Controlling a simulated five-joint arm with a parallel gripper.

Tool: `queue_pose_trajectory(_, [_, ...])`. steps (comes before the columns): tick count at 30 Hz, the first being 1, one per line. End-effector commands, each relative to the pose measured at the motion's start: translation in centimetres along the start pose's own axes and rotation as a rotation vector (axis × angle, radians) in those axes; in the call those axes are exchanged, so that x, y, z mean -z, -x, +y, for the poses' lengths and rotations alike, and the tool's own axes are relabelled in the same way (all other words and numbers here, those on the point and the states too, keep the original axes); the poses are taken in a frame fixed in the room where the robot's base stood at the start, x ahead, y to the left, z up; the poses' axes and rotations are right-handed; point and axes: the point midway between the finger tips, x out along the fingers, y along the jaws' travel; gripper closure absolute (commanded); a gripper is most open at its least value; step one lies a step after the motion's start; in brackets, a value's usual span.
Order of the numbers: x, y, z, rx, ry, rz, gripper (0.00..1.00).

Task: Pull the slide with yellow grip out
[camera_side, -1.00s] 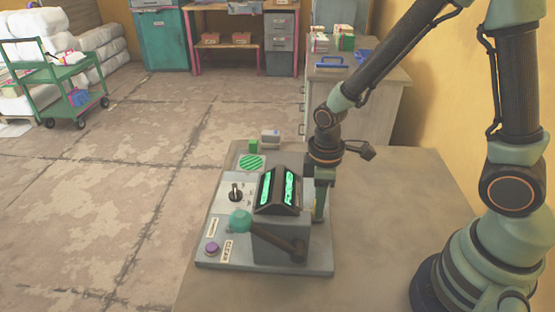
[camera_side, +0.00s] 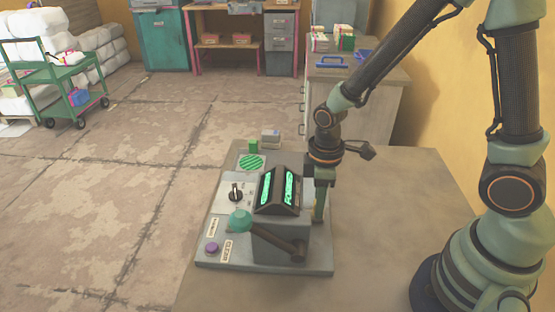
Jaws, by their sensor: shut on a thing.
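The press (camera_side: 280,228) is a grey block on a pale base plate, with a sloped black top holding two glowing green windows. My gripper (camera_side: 319,212) points down at the right side of the press, just above the base plate. It is shut on the yellow grip of the slide. The fingers and the press body hide the grip and the slide almost entirely, so I cannot tell how far out the slide is.
A black switch (camera_side: 236,192) and a purple button (camera_side: 212,248) sit on the left of the plate. A green striped disc (camera_side: 251,162) lies behind. The table (camera_side: 385,215) to the right is bare.

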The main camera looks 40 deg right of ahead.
Motion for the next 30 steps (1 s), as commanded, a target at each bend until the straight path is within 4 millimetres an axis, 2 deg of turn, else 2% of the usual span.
queue_pose_trajectory(4, [0.0, 0.1, 0.1, 0.000, 0.000, 0.000, 1.00])
queue_pose_trajectory(7, [0.1, 0.1, 1.2, -0.001, -0.004, 0.001, 1.00])
queue_pose_trajectory(15, [0.1, 0.1, 7.9, -0.002, -0.007, 0.002, 1.00])
queue_pose_trajectory(19, [0.1, 0.1, 10.2, -0.003, -0.004, 0.002, 1.00])
queue_pose_trajectory(24, [0.1, 0.1, 11.5, -0.004, -0.001, 0.004, 1.00])
queue_pose_trajectory(30, [0.1, 0.2, 11.8, -0.008, -0.002, 0.007, 1.00])
